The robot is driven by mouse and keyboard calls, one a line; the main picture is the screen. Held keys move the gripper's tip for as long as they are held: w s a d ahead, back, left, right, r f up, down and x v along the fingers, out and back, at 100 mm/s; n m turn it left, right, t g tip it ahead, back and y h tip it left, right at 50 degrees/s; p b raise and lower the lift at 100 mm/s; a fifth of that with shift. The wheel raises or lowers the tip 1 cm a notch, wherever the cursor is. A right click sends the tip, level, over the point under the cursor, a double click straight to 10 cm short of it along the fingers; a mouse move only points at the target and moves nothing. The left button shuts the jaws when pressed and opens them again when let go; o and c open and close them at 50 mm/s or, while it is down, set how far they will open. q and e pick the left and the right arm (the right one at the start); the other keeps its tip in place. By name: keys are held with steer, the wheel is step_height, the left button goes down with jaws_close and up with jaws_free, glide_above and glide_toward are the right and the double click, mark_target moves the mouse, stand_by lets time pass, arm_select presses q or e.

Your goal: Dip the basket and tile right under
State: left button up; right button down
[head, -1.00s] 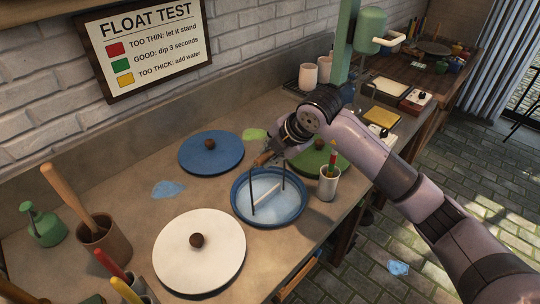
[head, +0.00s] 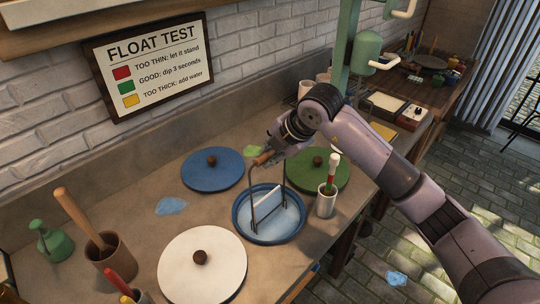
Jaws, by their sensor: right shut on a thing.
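My right gripper (head: 268,156) is shut on the wooden handle of the dark wire basket (head: 252,195). A pale tile (head: 275,212) stands tilted in the basket. Both are over the blue-rimmed basin (head: 237,222) of light blue liquid; most of the tile's face shows above the liquid. I cannot tell whether the basket's lower edge is still in the liquid. My left gripper is not in view.
Round lids lie around the basin: blue (head: 225,178), green (head: 300,172) and white (head: 225,270). A cup (head: 326,206) with a coloured stick (head: 331,178) stands right of it. A float test sign (head: 150,65) hangs on the wall.

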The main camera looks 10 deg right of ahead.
steer(key=shift+r+p, duration=0.9)
steer(key=shift+r, duration=1)
stand_by(2.8)
steer(key=shift+r+p, duration=2.2)
steer(key=shift+r, duration=1.35)
steer(key=shift+f, duration=0.15)
